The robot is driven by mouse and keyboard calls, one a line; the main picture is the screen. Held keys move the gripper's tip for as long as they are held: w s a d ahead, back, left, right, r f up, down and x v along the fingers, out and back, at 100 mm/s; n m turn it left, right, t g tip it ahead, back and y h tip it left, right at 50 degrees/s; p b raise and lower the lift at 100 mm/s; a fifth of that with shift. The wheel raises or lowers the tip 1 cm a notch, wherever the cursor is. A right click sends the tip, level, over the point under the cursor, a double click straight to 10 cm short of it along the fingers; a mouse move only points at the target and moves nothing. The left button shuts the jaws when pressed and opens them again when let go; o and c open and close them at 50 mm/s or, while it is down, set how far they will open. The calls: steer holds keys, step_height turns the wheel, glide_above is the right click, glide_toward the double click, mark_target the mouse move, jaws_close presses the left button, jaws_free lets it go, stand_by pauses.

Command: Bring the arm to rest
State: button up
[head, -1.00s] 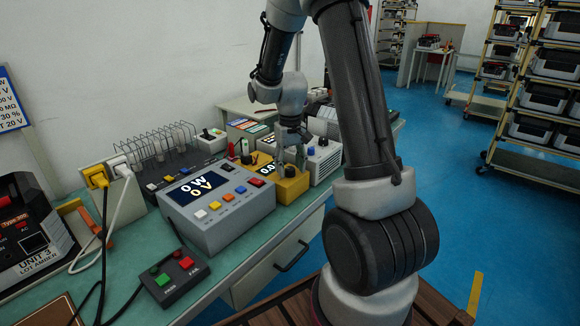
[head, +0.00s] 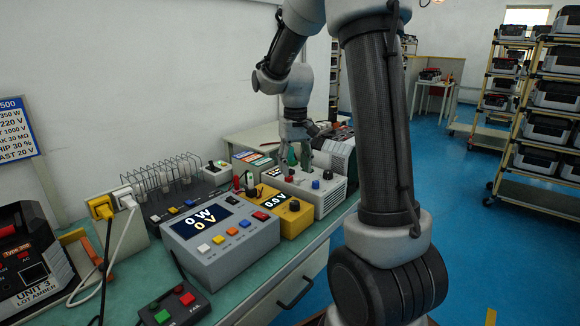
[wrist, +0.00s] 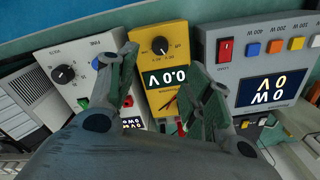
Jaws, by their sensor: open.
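My gripper (head: 293,155) hangs from the raised arm above the bench instruments, over the white-grey knobbed unit in the head view. In the wrist view my gripper (wrist: 160,95) has its two fingers spread apart, with nothing between them but the yellow meter (wrist: 160,30) beyond. The yellow meter (head: 290,222) reads 0.0 V. The white-grey unit (head: 326,197) stands just behind it. Whether the fingertips touch anything cannot be told.
The grey power meter (head: 235,250) reads 0 W and 0 V. A pass/fail button box (head: 175,303) and a black Unit 3 device (head: 30,262) stand on the green bench (head: 262,278). Racks (head: 535,110) stand at right; blue floor (head: 465,230) is clear between.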

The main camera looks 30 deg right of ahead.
steer(key=s+a+r+t, duration=0.1)
steer(key=s+r, duration=0.2)
steer(key=s, duration=0.5)
steer(key=s+a+r+n+t, duration=0.1)
steer(key=s+a+r+t, duration=0.1)
steer(key=s, duration=0.6)
steer(key=s+a+r+t, duration=0.1)
steer(key=s+a+r, duration=0.1)
steer(key=s+r, duration=0.2)
steer(key=s, duration=0.3)
steer(key=shift+s, duration=0.4)
stand_by(1.9)
